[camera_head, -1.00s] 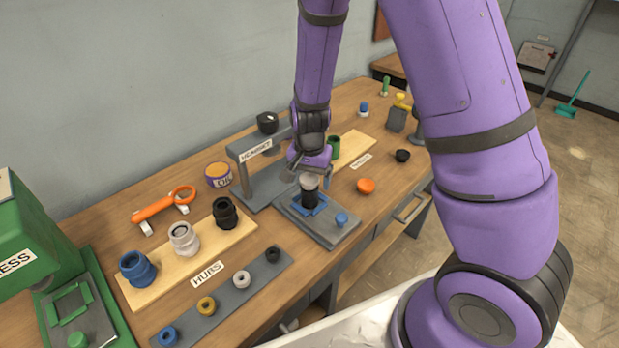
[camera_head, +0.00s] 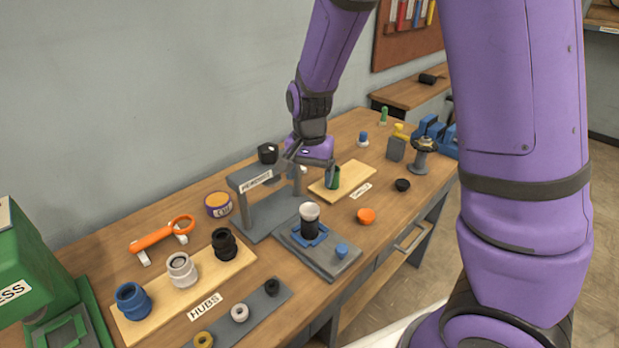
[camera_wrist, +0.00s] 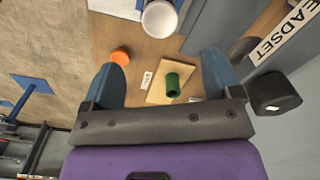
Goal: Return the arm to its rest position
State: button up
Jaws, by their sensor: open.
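My purple arm reaches over the workbench (camera_head: 130,248) from the right. My gripper (camera_head: 331,176) is above the bench, close to the green cup-like part on the small wooden board (camera_head: 357,172). In the wrist view its two blue fingers are spread apart, with nothing between them, so my gripper (camera_wrist: 168,75) is open. The green part (camera_wrist: 172,84) shows beyond the fingers in that view. A black part with a white top (camera_head: 309,219) stands upright in the blue holder on the grey fixture, apart from my gripper.
The grey headset press (camera_head: 246,207) stands just left of my gripper. A hub board (camera_head: 213,264) holds several hubs. A green press (camera_head: 32,262) is at far left. An orange cup (camera_head: 366,216) and black cup (camera_head: 402,184) sit near the front edge.

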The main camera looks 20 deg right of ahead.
dwell(0.3)
jog(key=s+d+r+n+t+y, duration=0.1)
jog(key=s+d+r+n, duration=0.1)
jog(key=s+r, duration=0.45)
jog(key=s+d+r+n+t, duration=0.1)
jog(key=s+d+r+n, duration=0.15)
jog(key=r, duration=0.65)
jog(key=s+d+r+n+t, duration=0.1)
jog(key=s+r, duration=0.2)
jog(key=s, duration=0.4)
jog(key=s+d+r+n+t+h, duration=0.1)
jog(key=s+r+n+t, duration=0.1)
jog(key=s+r, duration=0.2)
jog(key=s, duration=0.3)
jog(key=shift+d+r, duration=0.15)
jog(key=shift+d, duration=0.05)
jog(key=shift+n, duration=0.25)
